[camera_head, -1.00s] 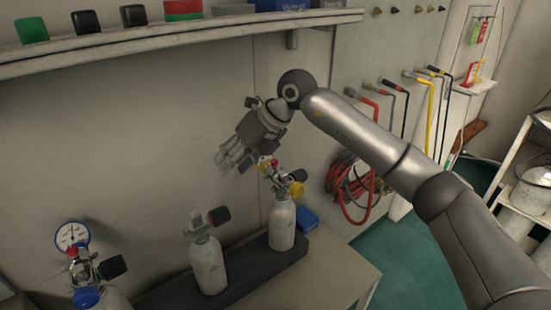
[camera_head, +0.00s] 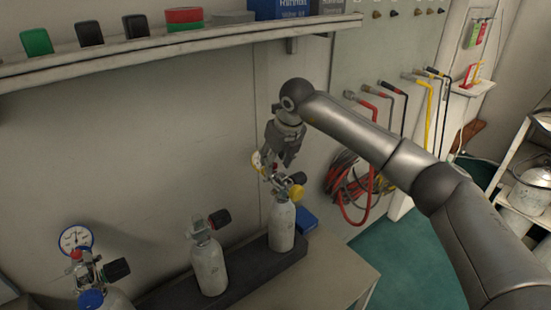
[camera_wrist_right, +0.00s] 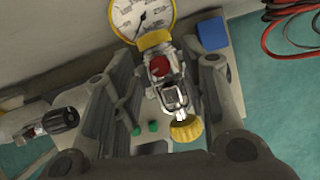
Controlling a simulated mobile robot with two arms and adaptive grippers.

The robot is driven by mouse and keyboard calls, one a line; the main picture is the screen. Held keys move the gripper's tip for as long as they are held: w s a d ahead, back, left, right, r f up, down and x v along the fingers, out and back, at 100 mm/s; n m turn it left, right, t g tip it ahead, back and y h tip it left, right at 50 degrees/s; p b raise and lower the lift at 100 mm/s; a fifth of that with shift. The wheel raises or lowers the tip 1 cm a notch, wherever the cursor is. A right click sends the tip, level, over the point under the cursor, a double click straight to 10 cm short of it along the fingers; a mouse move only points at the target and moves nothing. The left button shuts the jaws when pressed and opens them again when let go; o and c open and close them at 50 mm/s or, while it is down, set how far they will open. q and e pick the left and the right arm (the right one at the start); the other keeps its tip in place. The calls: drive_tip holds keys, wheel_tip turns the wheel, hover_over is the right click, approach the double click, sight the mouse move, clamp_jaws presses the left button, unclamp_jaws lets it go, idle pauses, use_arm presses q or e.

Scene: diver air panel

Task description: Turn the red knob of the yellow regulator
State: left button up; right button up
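The yellow regulator stands on the rightmost grey bottle (camera_head: 281,228). Its yellow-rimmed gauge (camera_wrist_right: 143,18) and yellow side knob (camera_wrist_right: 187,130) show in the wrist view; that side knob is also clear in the head view (camera_head: 297,192). The red knob (camera_wrist_right: 158,68) is in the wrist view, between the two spread fingers, with visible gaps on both sides. My right gripper (camera_head: 277,164) points down just above the regulator in the head view and hides much of its top. It is open and holds nothing. My left gripper is not in view.
Another bottle (camera_head: 209,266) with a black knob stands to the left in the dark rack (camera_head: 258,264). A blue-gauge regulator (camera_head: 76,238) is at far left. A blue box (camera_head: 306,220) sits right of the bottle. A shelf (camera_head: 190,44) runs above; hoses (camera_head: 346,186) hang right.

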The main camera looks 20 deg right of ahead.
drive_tip(key=shift+w+f, duration=0.15)
drive_tip(key=shift+f, duration=0.25)
drive_tip(key=shift+c, duration=0.4)
clamp_jaws()
drive_tip(key=shift+a+f+m+b, duration=0.15)
drive_tip(key=shift+m+b, duration=0.25)
drive_tip(key=shift+m, duration=0.2)
drive_tip(key=shift+m+h+b, duration=0.45)
drive_tip(key=shift+m+h, duration=0.15)
drive_tip(key=shift+m, duration=0.4)
drive_tip(key=shift+r, duration=0.2)
drive_tip(key=shift+o, duration=0.4)
unclamp_jaws()
